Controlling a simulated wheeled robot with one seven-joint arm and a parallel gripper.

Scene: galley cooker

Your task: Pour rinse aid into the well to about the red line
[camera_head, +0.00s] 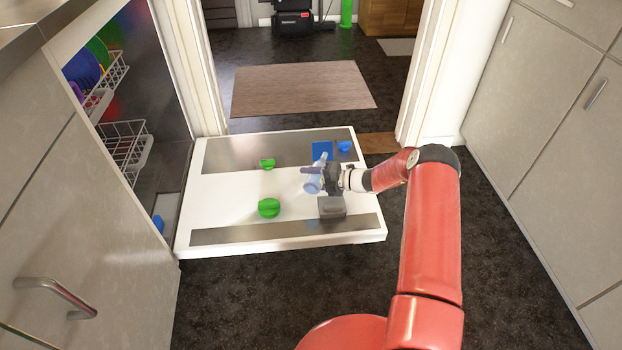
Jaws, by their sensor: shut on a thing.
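My gripper (324,178) is above the right half of the open dishwasher door (232,176). It is shut on a pale blue, see-through bottle (313,184), which looks tilted. The level in the bottle and any stream from it are too small to tell. A blue square panel (322,149) lies on the door just behind the bottle, with a small blue piece (344,146) to its right. A grey block (332,208) is on the door in front of the gripper. I cannot make out the well's opening or the red line.
Two green round pieces (269,208) (267,164) sit on the door left of the bottle. White racks (124,146) with coloured dishes stand inside the dishwasher at left. Cabinets line both sides. Dark floor (245,305) is clear in front of the door.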

